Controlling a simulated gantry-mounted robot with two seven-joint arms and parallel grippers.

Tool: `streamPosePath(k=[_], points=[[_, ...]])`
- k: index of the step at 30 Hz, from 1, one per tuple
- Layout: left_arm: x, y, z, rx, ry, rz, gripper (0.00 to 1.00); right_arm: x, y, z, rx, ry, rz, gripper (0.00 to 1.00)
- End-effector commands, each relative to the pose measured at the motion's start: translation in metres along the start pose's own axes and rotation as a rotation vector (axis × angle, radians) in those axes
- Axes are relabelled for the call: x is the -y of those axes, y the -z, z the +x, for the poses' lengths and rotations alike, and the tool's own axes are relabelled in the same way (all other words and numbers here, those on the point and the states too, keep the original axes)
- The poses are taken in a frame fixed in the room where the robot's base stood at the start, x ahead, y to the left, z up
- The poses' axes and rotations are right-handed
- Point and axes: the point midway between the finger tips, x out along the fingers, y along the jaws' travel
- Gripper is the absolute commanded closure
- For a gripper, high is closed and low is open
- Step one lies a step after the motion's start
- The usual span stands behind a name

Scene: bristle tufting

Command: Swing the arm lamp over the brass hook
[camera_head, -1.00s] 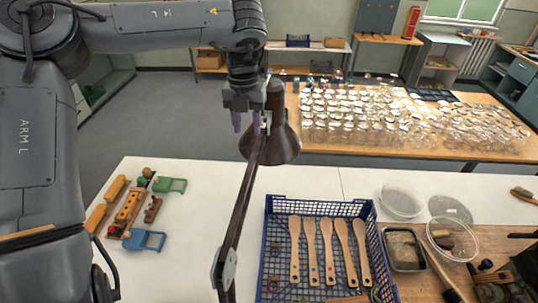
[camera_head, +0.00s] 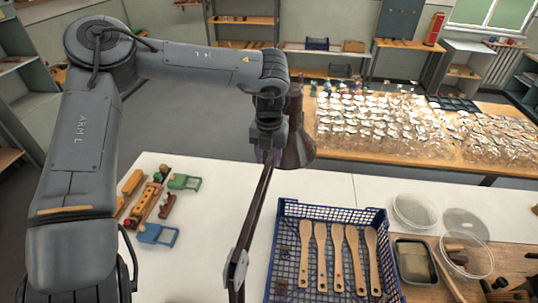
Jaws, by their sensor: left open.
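The arm lamp's dark brown head (camera_head: 301,140) hangs above the table's far edge, with its long arm (camera_head: 250,225) running down towards the front. My left gripper (camera_head: 268,157) is open, pointing down, beside the lamp head at the upper end of the lamp arm. The dark link above partly covers the head, and I cannot tell whether the fingers touch the lamp. I cannot make out the brass hook. My right gripper is not in view.
A blue crate (camera_head: 279,232) with several wooden brush handles stands right of the lamp arm. Small wooden, green and blue pieces lie on the left of the white table (camera_head: 205,240). Clear tubs and a metal tin (camera_head: 414,262) are at right. A table of glassware (camera_head: 400,130) stands behind.

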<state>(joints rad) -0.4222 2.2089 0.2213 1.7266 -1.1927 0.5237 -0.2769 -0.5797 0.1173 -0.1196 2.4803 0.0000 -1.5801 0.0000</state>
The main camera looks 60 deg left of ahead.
Motion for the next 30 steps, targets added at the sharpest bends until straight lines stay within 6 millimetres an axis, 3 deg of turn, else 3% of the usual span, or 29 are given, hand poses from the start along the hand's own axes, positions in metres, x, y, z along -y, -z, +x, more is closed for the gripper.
streamPosePath(k=[10,18,30], points=[[0.0002,0.0,0.0025,0.0,0.001,0.0,0.58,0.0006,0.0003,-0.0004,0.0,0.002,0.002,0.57],[0.0001,-0.0001,0.0024,0.001,0.001,0.0,0.99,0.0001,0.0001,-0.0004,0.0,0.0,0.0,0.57],[0.0002,0.0,0.0022,0.001,0.001,0.003,1.0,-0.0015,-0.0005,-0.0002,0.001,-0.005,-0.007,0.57]])
